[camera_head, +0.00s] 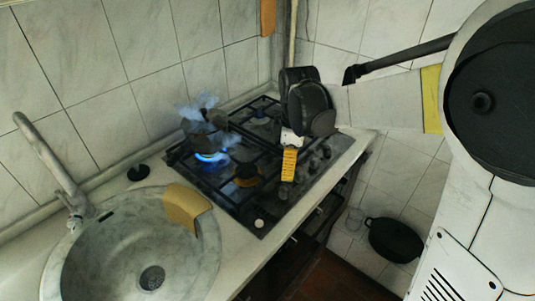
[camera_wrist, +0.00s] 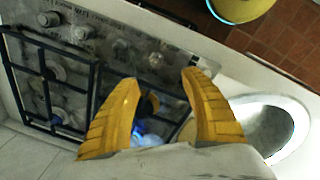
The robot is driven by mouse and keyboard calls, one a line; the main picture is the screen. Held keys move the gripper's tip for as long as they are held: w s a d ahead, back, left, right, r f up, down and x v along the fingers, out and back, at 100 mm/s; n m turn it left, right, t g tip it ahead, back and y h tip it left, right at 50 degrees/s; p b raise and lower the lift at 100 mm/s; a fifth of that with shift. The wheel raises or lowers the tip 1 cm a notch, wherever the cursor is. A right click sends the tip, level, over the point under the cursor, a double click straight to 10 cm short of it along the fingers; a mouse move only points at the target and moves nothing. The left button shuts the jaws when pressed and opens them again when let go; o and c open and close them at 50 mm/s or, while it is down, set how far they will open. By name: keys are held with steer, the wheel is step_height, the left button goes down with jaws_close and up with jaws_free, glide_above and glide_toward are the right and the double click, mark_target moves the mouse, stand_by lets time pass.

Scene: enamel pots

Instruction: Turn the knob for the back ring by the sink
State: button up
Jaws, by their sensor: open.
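The hob (camera_head: 262,205) has black grates, and a blue flame (camera_head: 211,157) burns at the back ring on the sink side. The flame also shows low between my fingers in the wrist view (camera_wrist: 147,137). Several knobs line the hob's front edge; the one nearest the sink (camera_wrist: 156,60) is pale and lies just beyond my fingertips. A pale knob also shows at the sink end in the head view (camera_head: 259,224). My gripper (camera_wrist: 160,78) is open and empty above the hob; its yellow fingers show in the head view (camera_head: 289,165). I cannot tell which knob controls which ring.
The round sink (camera_head: 112,262) is left of the hob, with a tap (camera_head: 48,158) behind it. A tan item (camera_head: 187,207) lies on the sink's rim. A dark pot (camera_head: 394,240) stands on the floor. The tiled wall is close behind the hob.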

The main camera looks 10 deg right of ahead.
mark_target(284, 189)
steer(key=w+f+n, duration=0.1)
steer(key=w+f+n+g, duration=0.1)
steer(key=f, duration=0.1)
steer(key=shift+w+f, duration=0.25)
steer(key=shift+w, duration=0.05)
steer(key=shift+n, duration=0.3)
step_height(284, 189, down, 11)
steer(key=b, duration=0.4)
steer(key=shift+r, duration=0.1)
